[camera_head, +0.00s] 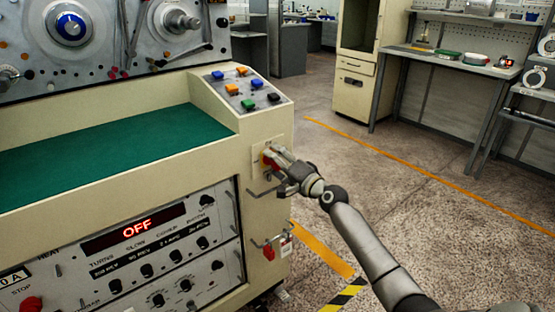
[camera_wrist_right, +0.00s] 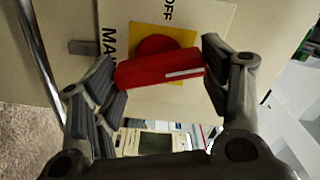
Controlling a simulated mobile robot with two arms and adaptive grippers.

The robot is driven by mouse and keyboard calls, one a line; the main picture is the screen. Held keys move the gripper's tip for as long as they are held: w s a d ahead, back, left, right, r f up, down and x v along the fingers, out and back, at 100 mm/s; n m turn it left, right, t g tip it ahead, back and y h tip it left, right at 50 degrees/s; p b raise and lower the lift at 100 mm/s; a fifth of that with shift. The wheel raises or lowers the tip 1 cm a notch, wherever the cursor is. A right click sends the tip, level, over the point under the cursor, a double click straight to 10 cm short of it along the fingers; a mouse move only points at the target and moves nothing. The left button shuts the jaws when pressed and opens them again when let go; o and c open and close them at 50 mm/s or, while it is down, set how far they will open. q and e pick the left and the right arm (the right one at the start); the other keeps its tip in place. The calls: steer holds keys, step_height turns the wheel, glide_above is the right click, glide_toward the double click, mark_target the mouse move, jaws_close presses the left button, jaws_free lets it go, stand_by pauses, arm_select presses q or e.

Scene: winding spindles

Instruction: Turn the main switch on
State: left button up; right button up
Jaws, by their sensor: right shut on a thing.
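The main switch is a red rotary handle (camera_wrist_right: 160,70) on a yellow square plate (camera_wrist_right: 180,38), on the machine's cream end panel. My right gripper (camera_head: 270,162) is at the switch in the head view and covers most of it. In the right wrist view my right gripper (camera_wrist_right: 162,80) has its two fingers on either end of the red handle, shut on it. A white line on the handle lies nearly level in that view. The word OFF is printed beside the plate. The machine's display (camera_head: 136,229) reads OFF in red. My left gripper is not in view.
A sloped panel of coloured buttons (camera_head: 243,88) is above the switch. A metal bar handle (camera_wrist_right: 40,70) runs beside it in the wrist view. Open floor lies to the right, with a workbench (camera_head: 465,64) farther back.

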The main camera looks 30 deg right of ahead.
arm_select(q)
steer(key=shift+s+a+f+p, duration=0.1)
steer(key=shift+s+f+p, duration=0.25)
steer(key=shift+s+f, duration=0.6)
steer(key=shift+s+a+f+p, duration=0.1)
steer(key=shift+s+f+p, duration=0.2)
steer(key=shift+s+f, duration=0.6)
arm_select(e)
steer(key=shift+m, duration=2.1)
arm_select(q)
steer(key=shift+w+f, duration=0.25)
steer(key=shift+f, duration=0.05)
arm_select(e)
steer(key=shift+f, duration=0.1)
steer(key=o, duration=1)
steer(key=s+d, duration=0.1)
steer(key=s, duration=1.1)
